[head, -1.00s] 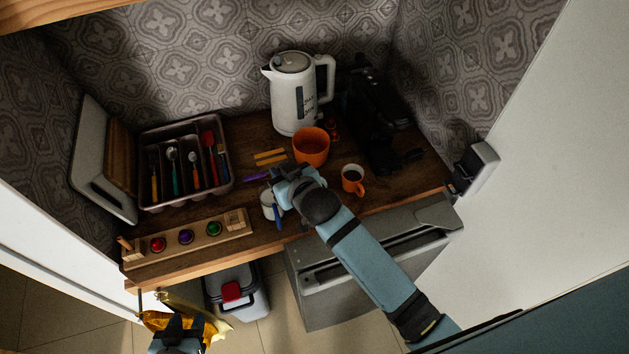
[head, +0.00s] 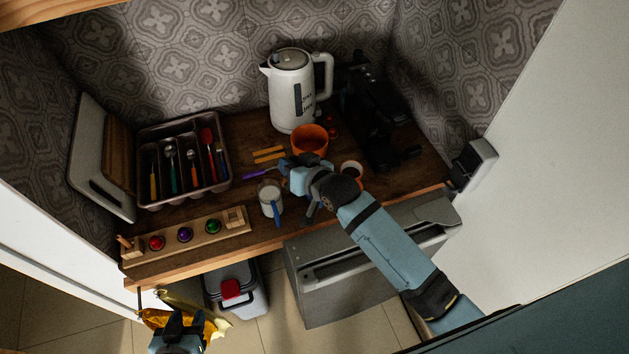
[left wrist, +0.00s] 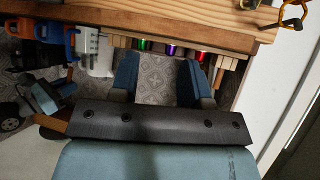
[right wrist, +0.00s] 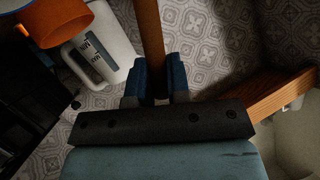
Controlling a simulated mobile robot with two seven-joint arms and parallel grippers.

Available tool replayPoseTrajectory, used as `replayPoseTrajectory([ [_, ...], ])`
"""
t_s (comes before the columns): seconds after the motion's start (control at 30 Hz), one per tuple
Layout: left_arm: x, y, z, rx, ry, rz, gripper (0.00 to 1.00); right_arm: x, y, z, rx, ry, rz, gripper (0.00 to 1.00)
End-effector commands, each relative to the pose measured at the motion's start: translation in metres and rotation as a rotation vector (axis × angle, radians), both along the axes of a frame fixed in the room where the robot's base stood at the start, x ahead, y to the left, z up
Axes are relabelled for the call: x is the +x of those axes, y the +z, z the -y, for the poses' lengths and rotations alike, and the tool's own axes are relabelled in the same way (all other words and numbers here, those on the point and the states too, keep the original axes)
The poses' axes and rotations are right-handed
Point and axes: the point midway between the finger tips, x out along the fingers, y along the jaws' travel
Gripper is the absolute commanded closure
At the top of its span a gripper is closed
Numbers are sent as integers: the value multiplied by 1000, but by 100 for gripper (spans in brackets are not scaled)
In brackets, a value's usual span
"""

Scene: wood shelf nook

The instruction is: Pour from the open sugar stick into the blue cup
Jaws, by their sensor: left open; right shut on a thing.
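A pale cup with a blue handle (head: 269,194) stands near the front edge of the wooden counter; it is the only cup with blue on it. My right gripper (head: 290,176) is behind and right of it, above the counter. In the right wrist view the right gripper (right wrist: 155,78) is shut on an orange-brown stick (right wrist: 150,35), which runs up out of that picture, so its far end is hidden. In the head view I cannot make out this stick. My left gripper (head: 178,328) is low at the front left; the left wrist view shows it open and empty (left wrist: 161,78).
A purple stick (head: 258,174) and two orange strips (head: 268,154) lie on the counter. A cutlery tray (head: 225,180) and button board (head: 207,232) are left.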

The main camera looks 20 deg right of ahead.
Motion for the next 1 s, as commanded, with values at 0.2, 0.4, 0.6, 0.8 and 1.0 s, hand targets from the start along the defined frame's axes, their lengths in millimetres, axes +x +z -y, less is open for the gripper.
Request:
replayPoseTrajectory([
  [0.2, 1, -11, 0, 14, -18, 15, 57, 3, -7, 10, 102, 0, -29, 90],
  [0.4, 0, -33, -2, 24, -36, 17, 57, 6, -15, 19, 198, -1, -58, 90],
  [0.6, -1, -58, 3, 17, -43, 7, 57, 8, -22, 27, 295, 0, -88, 90],
  [0.8, 2, -77, 13, 3, -56, 9, 57, 9, -30, 29, 392, 0, -117, 90],
  [1.0, 4, -91, 12, 3, -55, 15, 57, 10, -29, 30, 489, 0, -147, 90],
])
